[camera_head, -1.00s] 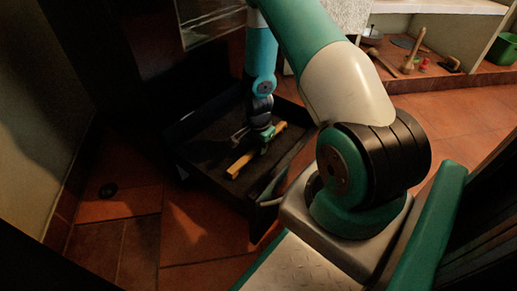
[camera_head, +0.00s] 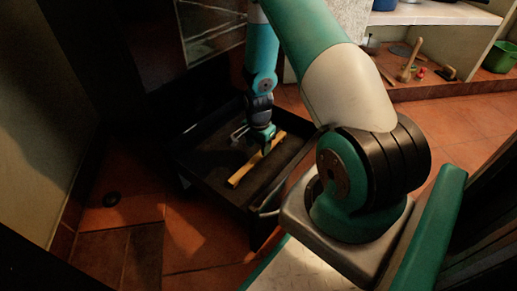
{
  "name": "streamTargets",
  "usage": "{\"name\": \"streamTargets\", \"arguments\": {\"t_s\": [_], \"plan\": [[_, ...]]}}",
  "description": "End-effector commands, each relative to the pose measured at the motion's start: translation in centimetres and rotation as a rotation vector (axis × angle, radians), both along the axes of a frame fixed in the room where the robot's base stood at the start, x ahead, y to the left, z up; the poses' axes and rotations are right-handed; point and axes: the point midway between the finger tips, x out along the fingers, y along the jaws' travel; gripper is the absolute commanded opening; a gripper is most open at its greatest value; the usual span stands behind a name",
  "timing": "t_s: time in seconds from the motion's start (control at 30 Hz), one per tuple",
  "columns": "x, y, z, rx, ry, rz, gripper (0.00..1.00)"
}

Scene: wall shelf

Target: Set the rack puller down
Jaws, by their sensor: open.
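The rack puller (camera_head: 243,176) is a long yellow wooden stick. It lies slantwise in a dark open drawer (camera_head: 213,193), its near end toward the lower left. My gripper (camera_head: 266,150) is over the upper half of the stick, inside the drawer's outline. It is open, with its fingertips close to the stick. Whether they touch it I cannot tell, and the gripper covers part of the stick.
A thin metal wire piece (camera_head: 238,134) lies in the drawer left of my gripper. A wire rack (camera_head: 211,35) shows in the dark opening behind. A low shelf at the right holds a green tub (camera_head: 500,57) and small utensils. Tiled floor lies left of the drawer.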

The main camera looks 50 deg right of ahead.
Motion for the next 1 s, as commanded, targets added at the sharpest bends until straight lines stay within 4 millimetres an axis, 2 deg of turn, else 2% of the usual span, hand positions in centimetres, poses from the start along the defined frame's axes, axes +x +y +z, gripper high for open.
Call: {"name": "streamTargets", "arguments": {"t_s": [0.03,0.1,0.23,0.4,0.47,0.53,0.57,0.67,0.7,0.77,0.8,0.87,0.9,1.0], "plan": [[0.0,0.0,2.1,0.000,0.000,0.000,0.53],[0.0,0.0,3.6,-0.001,-0.002,0.000,0.53],[0.0,0.0,5.6,0.000,-0.001,0.000,0.53],[0.1,0.1,7.1,0.001,-0.001,0.006,0.53],[0.4,0.7,8.0,0.006,-0.009,0.034,0.53],[1.3,2.2,10.0,0.018,-0.027,0.113,0.53],[1.7,3.2,11.1,0.026,-0.037,0.162,0.53],[2.8,7.9,16.4,0.063,-0.086,0.398,0.53],[2.9,10.3,18.8,0.081,-0.108,0.515,0.53],[2.3,14.0,22.3,0.109,-0.141,0.702,0.53],[1.5,16.4,24.5,0.125,-0.164,0.828,0.53],[-0.2,19.8,27.7,0.147,-0.197,1.019,0.53],[-1.7,21.9,29.6,0.160,-0.220,1.148,0.53],[-6.0,26.2,33.6,0.187,-0.275,1.463,0.53]]}}
